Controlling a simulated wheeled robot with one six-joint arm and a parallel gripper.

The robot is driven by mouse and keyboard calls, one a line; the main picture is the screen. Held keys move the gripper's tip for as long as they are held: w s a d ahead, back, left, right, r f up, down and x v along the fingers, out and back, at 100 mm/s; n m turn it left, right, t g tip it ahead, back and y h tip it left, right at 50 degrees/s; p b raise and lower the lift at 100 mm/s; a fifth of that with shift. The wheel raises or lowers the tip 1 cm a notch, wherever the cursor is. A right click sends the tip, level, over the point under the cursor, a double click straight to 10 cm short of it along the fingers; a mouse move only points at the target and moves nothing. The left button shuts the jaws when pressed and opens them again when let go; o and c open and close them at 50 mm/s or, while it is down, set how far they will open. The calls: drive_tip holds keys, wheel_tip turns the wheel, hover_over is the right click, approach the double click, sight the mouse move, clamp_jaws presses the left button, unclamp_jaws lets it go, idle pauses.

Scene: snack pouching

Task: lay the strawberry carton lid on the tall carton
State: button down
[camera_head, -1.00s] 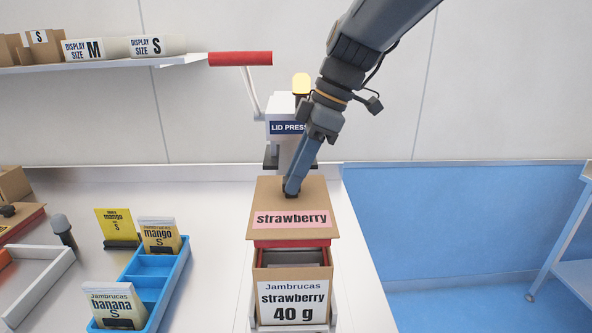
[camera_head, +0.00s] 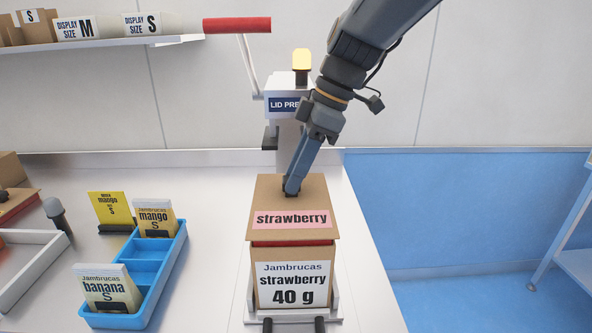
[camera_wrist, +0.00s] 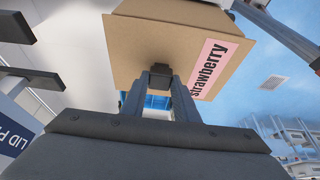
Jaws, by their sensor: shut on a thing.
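The strawberry carton lid (camera_head: 275,195) is a brown cardboard panel with a pink "strawberry" label and a red strip along its front underside. My gripper (camera_head: 291,190) is shut on a small dark knob on the lid's top; the wrist view shows the fingers (camera_wrist: 160,78) around it. The tall carton (camera_head: 292,284), labelled "Jambrucas strawberry 40 g", stands upright directly under the lid. The lid covers its opening and overhangs its left side a little. I cannot tell whether the lid rests fully on the rim.
The carton stands in a white holder (camera_head: 335,308) before the lid press (camera_head: 284,104), whose red-handled lever (camera_head: 237,25) points left. A blue tray (camera_head: 150,287) with mango and banana pouches is to the left. A shelf (camera_head: 100,43) with display boxes hangs behind.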

drive_tip(key=c, duration=1.3)
unclamp_jaws()
